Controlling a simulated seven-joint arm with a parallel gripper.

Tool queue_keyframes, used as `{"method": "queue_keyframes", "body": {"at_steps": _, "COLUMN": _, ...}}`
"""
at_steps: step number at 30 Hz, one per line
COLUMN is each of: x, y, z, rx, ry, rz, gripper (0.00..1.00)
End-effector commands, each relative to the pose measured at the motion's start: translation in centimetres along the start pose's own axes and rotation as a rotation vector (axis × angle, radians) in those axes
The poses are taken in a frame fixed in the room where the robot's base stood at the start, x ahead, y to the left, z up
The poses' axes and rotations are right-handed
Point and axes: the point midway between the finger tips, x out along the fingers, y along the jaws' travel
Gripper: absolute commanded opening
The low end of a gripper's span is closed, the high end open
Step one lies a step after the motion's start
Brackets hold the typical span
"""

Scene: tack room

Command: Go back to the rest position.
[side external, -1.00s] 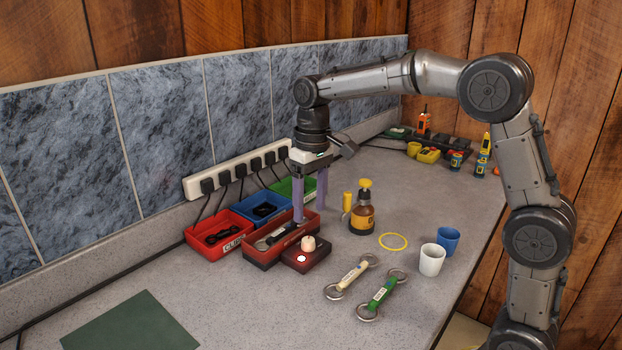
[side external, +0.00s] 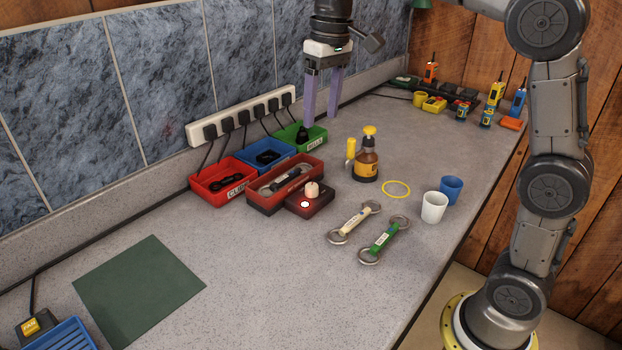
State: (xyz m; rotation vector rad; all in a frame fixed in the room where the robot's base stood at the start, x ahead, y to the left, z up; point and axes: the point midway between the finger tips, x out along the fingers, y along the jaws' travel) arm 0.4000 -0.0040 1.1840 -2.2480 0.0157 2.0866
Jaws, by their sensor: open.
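My gripper (side external: 321,100) is open and empty, with its two purple fingers pointing down. It hangs in the air above the back of the counter, in front of the tiled wall. Nothing is between the fingers. The upper part of my arm is cut off by the top of the picture.
Below stand a red bin (side external: 208,190), a blue bin (side external: 250,163) and a dark red tray (side external: 309,170) holding a snaffle-like piece.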

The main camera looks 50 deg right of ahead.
Motion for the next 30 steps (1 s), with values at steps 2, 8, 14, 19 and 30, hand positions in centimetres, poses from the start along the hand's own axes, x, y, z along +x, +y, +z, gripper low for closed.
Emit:
{"method": "queue_keyframes", "body": {"at_steps": 2, "x": -2.1, "y": -0.2, "z": 2.8, "rx": -0.007, "ry": 0.041, "rz": 0.000, "gripper": 0.66}}
{"method": "queue_keyframes", "body": {"at_steps": 8, "x": -3.7, "y": -0.2, "z": 10.4, "rx": -0.024, "ry": 0.152, "rz": 0.005, "gripper": 0.66}}
{"method": "queue_keyframes", "body": {"at_steps": 14, "x": -1.7, "y": 0.3, "z": 17.6, "rx": -0.040, "ry": 0.271, "rz": 0.012, "gripper": 0.66}}
{"method": "queue_keyframes", "body": {"at_steps": 19, "x": 2.3, "y": 0.8, "z": 22.4, "rx": -0.054, "ry": 0.354, "rz": 0.019, "gripper": 0.66}}
{"method": "queue_keyframes", "body": {"at_steps": 30, "x": 7.6, "y": 1.4, "z": 24.2, "rx": -0.070, "ry": 0.415, "rz": 0.030, "gripper": 0.66}}
